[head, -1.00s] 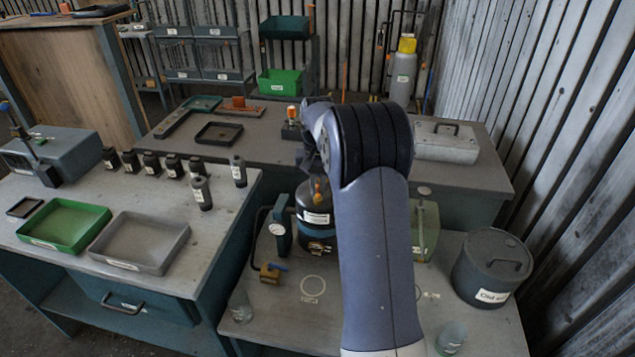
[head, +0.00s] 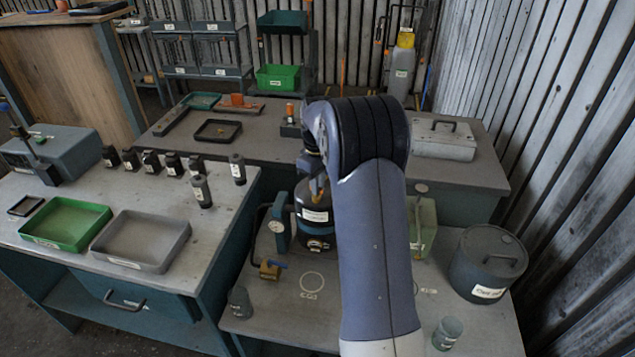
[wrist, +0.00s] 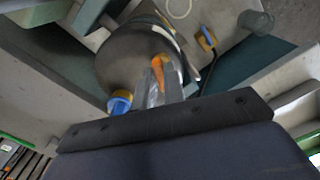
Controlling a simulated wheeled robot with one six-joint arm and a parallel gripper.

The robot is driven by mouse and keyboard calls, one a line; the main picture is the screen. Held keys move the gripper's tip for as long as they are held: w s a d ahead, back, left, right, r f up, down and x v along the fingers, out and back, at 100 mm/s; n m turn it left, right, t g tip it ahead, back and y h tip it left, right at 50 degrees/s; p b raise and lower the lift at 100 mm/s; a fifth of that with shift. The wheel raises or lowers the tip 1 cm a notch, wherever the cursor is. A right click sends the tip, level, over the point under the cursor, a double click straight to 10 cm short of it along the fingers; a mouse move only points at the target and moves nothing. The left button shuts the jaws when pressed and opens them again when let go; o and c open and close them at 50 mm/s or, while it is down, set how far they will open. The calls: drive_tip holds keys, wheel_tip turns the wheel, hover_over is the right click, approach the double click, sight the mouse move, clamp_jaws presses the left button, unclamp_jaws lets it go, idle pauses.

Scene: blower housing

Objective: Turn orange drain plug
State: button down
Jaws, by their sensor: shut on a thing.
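The orange drain plug (wrist: 158,68) shows in the wrist view as an orange piece between my fingertips, against a dark rounded housing (wrist: 118,62). My gripper (wrist: 164,88) is shut on the plug, with its two metal fingers on either side. In the head view the black housing (head: 316,212) with a white label stands on the near right bench, partly hidden by my arm. A small orange-yellow part shows above it, below my wrist; the fingertips are hard to make out there. A blue and yellow fitting (wrist: 119,102) sits beside the housing in the wrist view.
A teal gauge stand (head: 279,222) and a brass valve with blue handle (head: 271,268) stand left of the housing. A dark lidded canister (head: 487,263) stands at the right. Green and grey trays (head: 147,240) and several dark bottles occupy the left bench.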

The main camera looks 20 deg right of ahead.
drive_tip(key=shift+n, duration=0.9)
drive_tip(key=c, duration=1.5)
unclamp_jaws()
wheel_tip(320, 180, up, 11)
drive_tip(key=shift+f+b, duration=0.1)
drive_tip(key=shift+b, duration=0.5)
drive_tip(key=shift+f, duration=0.1)
